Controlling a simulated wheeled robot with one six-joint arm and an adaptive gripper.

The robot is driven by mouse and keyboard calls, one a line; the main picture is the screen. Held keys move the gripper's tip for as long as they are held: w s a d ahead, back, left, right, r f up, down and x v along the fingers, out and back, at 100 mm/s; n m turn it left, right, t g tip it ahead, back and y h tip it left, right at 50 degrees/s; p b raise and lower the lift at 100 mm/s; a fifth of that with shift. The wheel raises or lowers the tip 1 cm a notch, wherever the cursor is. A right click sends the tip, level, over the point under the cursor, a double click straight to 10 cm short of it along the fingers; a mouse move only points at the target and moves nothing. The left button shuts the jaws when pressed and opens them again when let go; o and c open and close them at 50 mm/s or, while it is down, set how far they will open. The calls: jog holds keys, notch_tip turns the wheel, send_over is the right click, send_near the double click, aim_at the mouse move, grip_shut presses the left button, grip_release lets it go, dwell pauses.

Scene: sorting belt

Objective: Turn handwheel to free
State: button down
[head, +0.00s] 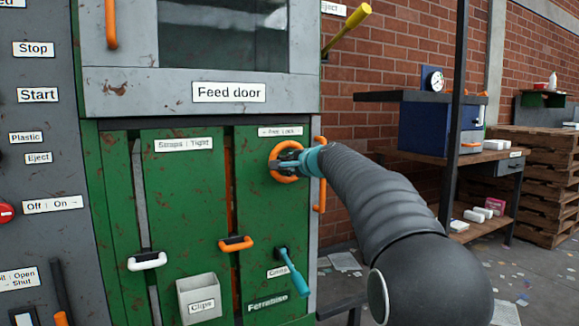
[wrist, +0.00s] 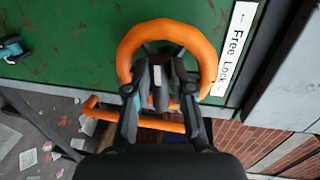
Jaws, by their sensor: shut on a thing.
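The orange handwheel (head: 274,168) is mounted on the green cabinet front, under a label (head: 280,131) reading "Free Lock" with an arrow at the Free end. In the wrist view the handwheel (wrist: 207,55) is a thick orange ring, and the label (wrist: 236,45) stands beside it. My gripper (head: 287,163) is at the handwheel, reaching in from the right. In the wrist view my gripper (wrist: 160,85) covers the wheel's centre and lower part, and its jaws are shut on the wheel. The exact contact is hidden behind the fingers.
An orange bar handle (head: 320,175) stands out at the cabinet's right edge, close to my wrist. A teal lever (head: 292,272) is below the handwheel. A grey Clips bin (head: 198,298) and an orange handle (head: 236,244) are lower left. A workbench (head: 490,156) stands at the right.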

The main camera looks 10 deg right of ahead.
jog(key=c, duration=1)
grip_release()
jog(key=v, duration=1.2)
